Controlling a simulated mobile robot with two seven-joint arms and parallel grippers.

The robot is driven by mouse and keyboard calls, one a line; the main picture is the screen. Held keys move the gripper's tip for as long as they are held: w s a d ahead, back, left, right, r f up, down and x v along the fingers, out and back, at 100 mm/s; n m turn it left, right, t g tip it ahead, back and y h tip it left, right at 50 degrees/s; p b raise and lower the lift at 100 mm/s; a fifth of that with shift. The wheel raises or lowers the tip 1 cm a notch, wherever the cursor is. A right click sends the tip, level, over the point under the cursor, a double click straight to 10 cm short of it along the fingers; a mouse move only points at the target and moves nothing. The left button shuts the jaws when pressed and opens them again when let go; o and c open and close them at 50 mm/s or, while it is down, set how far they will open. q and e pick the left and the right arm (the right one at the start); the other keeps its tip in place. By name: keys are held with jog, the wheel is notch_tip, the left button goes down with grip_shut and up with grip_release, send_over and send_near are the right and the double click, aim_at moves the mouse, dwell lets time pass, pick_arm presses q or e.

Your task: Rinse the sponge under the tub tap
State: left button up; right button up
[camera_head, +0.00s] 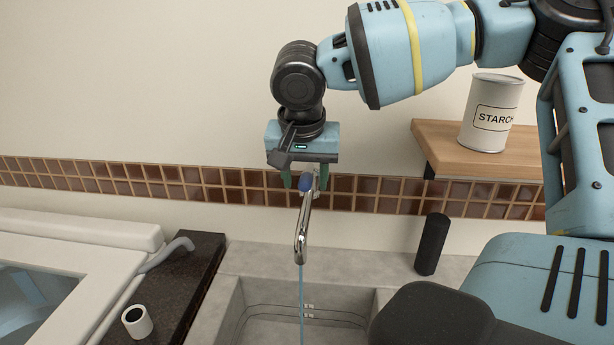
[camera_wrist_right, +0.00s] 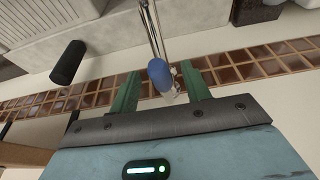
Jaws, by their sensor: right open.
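The chrome tap (camera_head: 302,225) stands over the grey tub (camera_head: 235,310), and a thin blue stream of water (camera_head: 301,300) runs down from its spout. The tap has a blue knob (camera_head: 306,182), which also shows in the right wrist view (camera_wrist_right: 160,74). My right gripper (camera_head: 306,184) is open, its green fingers (camera_wrist_right: 162,92) on either side of the knob. I cannot tell whether they touch it. No sponge shows in either view. My left gripper is not in view.
A wooden shelf (camera_head: 440,145) with a starch can (camera_head: 491,112) is on the wall at right. A black cylinder (camera_head: 432,244) stands on the tub's back ledge. At left are a dark counter (camera_head: 190,275) with a small white cup (camera_head: 137,321) and a white-rimmed basin (camera_head: 80,262).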

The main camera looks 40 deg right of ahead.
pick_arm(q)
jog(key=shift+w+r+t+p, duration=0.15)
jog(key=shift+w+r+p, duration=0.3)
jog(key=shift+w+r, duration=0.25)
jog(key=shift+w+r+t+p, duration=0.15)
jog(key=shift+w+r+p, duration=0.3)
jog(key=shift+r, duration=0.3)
pick_arm(e)
jog(key=shift+r, duration=3.5)
